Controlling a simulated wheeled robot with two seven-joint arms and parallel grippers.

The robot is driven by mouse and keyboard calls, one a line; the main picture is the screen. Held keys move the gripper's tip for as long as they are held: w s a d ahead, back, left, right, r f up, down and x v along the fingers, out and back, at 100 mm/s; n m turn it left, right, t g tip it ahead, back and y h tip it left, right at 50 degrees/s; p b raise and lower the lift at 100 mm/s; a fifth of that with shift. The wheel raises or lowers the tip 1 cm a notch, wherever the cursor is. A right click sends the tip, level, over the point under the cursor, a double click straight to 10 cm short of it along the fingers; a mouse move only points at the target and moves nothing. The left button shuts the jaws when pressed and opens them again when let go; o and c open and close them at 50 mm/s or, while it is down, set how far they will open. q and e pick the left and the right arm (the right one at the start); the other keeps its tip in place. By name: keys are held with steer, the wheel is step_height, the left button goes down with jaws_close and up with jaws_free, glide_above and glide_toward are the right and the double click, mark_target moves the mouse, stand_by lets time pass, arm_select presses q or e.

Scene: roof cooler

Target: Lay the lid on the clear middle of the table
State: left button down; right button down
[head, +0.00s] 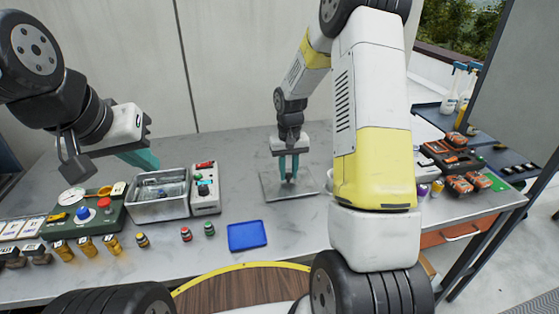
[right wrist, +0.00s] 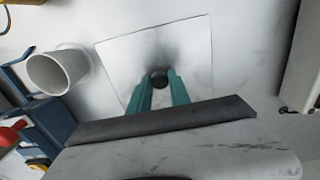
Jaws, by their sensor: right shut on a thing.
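The lid (head: 274,191) is a flat, square, pale metal plate with a small dark knob (right wrist: 158,79). It is level, over the middle of the grey table; I cannot tell whether it rests on the top or hangs just above it. My right gripper (head: 289,178) points straight down with its teal fingers shut on the knob, as the right wrist view (right wrist: 160,82) also shows. The lid's near part is hidden by my gripper in that view. My left gripper (head: 146,160) is at the left, above and behind a metal bin, apart from the lid; its finger gap is not clear.
The metal bin (head: 160,209), a grey switch box (head: 206,199) and a blue tray (head: 247,236) stand left of the lid. A white cup (right wrist: 60,70) stands beside the lid. Bare table (head: 240,160) lies behind and left of the lid. My right arm hides part of the right side.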

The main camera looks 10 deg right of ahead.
mark_target(288, 174)
steer(key=c, duration=1.2)
jaws_free()
steer(key=shift+f, duration=0.1)
step_height(288, 174, up, 11)
steer(key=s+r+t, duration=0.3)
steer(key=s+r, duration=0.8)
steer(key=r, duration=0.1)
steer(key=s+a+r+t+y, duration=0.1)
steer(key=s, duration=0.6)
steer(key=s+a+r+t+y, duration=0.1)
steer(key=s+r+t, duration=0.1)
steer(key=s, duration=0.4)
steer(key=shift+s+a, duration=0.25)
steer(key=shift+s, duration=0.15)
